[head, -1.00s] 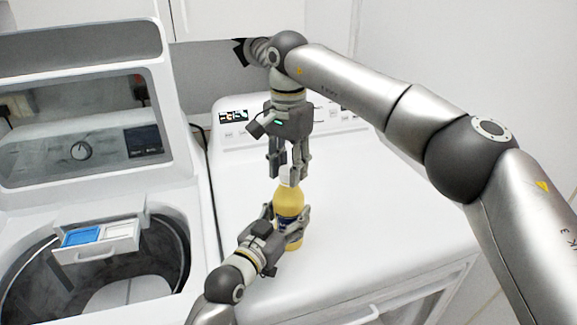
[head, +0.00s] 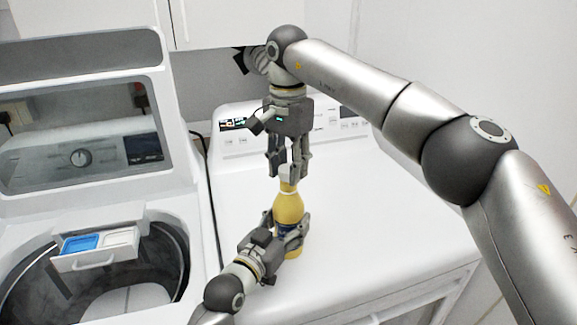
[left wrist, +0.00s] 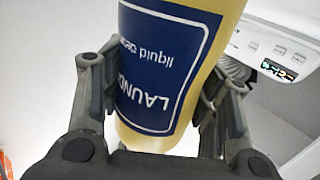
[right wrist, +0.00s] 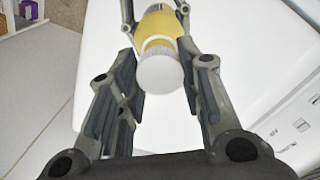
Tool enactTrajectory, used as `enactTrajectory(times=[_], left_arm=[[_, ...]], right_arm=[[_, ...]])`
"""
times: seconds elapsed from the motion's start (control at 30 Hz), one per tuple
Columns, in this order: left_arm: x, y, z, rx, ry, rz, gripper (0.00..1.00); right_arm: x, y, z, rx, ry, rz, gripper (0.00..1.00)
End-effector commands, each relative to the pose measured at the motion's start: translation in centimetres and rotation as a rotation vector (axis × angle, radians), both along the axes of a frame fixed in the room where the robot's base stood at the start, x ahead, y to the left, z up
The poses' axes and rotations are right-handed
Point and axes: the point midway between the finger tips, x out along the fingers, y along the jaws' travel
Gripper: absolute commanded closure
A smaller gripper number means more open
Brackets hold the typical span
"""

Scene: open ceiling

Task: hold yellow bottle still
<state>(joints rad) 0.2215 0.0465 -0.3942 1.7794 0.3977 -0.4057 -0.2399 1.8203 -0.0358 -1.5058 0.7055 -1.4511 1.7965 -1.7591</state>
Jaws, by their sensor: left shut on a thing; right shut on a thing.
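The yellow bottle (head: 288,207) stands upright on the white machine top in the head view. My left gripper (head: 287,235) is shut around its lower body from the side. The left wrist view shows the bottle's blue label (left wrist: 160,75) between the left fingers. My right gripper (head: 288,172) points down above the bottle and is shut on the white cap (right wrist: 161,70). In the head view the yellow neck shows under the cap. I cannot tell for sure whether the cap and neck still touch. The bottle's base is partly hidden by the left fingers.
An open top-loading washer (head: 30,215) stands at the left, with a pulled-out detergent drawer (head: 97,262) holding a blue compartment. The white machine top (head: 380,200) is clear to the right of the bottle. A control panel (head: 340,128) runs along its back.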

Motion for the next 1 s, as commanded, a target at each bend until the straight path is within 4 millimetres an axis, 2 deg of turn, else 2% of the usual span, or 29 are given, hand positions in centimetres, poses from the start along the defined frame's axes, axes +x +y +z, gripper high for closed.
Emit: enactTrajectory(times=[0.13, 0.43, 0.7, 0.73, 0.9, 1.0], left_arm=[[0.0, 0.0, 0.1, -0.001, -0.001, 0.0, 1.0], [0.0, 0.0, 0.0, -0.001, -0.001, 0.0, 1.0], [0.0, 0.0, 0.1, -0.001, -0.001, 0.0, 1.0], [0.0, 0.0, 0.1, -0.001, -0.001, 0.0, 0.4], [0.0, 0.0, 0.1, -0.001, -0.001, 0.0, 0.18], [0.0, 0.0, 0.0, -0.001, -0.001, 0.0, 0.18]], right_arm=[[0.0, 0.0, 0.4, 0.001, -0.001, 0.0, 0.95], [0.0, 0.1, 3.7, 0.001, -0.001, 0.0, 0.95], [0.0, 0.0, 4.0, 0.001, 0.001, 0.001, 0.95], [0.0, 0.0, 4.0, 0.001, 0.001, 0.001, 0.95], [0.0, 0.0, 4.0, 0.001, 0.001, 0.001, 0.95], [0.0, 0.0, 4.0, 0.001, 0.001, 0.0, 0.95]])
